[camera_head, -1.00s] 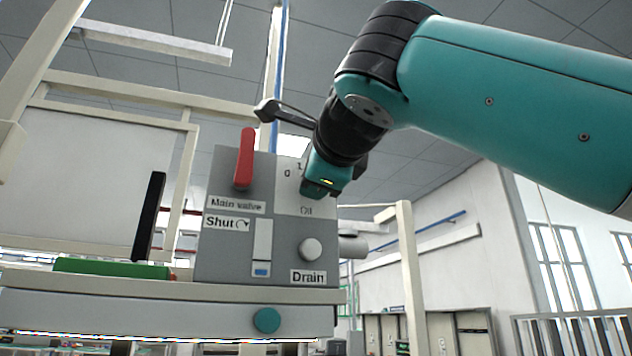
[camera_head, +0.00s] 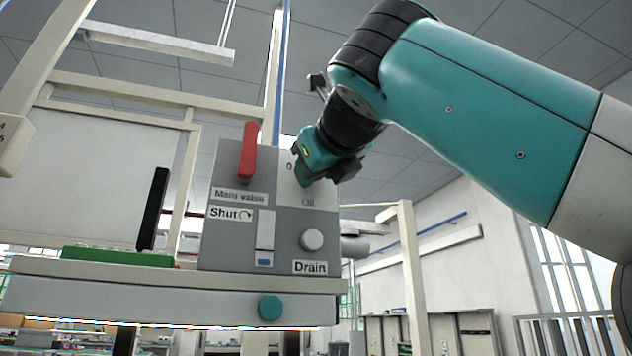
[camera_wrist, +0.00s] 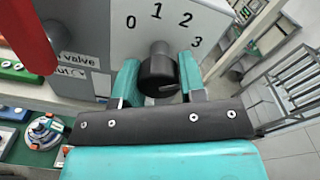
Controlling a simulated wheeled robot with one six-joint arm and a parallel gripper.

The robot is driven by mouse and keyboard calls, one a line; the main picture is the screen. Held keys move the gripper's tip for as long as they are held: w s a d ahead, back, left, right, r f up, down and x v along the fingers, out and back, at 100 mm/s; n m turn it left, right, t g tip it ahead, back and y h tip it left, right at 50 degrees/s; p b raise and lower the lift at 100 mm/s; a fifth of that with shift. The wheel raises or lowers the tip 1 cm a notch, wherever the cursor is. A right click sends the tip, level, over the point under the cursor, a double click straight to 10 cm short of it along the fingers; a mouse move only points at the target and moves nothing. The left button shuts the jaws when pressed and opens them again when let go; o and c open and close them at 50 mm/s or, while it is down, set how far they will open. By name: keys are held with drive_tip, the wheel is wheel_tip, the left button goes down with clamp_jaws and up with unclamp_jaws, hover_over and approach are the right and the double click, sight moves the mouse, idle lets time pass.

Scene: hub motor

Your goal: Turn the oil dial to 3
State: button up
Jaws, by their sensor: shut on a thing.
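The oil dial (camera_wrist: 158,74) is a black round knob on a pale plate at the upper right of the grey panel. In the wrist view the numbers 0, 1, 2 and 3 arc around it, with 3 at the right. My gripper (camera_wrist: 157,82) is shut on the knob, one teal finger on each side. I cannot make out which number the knob points to. In the head view my gripper (camera_head: 304,178) is tilted against the pale oil plate (camera_head: 322,198); it hides the knob and most of the numbers there.
A red main valve handle (camera_head: 249,150) stands upright left of the dial; it also shows close by in the wrist view (camera_wrist: 28,40). A green base (camera_head: 115,257) with a black upright plate (camera_head: 154,208) stands left.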

drive_tip(key=shift+f+m, duration=0.1)
drive_tip(key=shift+m, duration=0.4)
idle(0.3)
drive_tip(key=o, duration=0.9)
drive_tip(key=shift+s, duration=0.1)
drive_tip(key=shift+p+v, duration=0.9)
drive_tip(key=shift+v, duration=7.75)
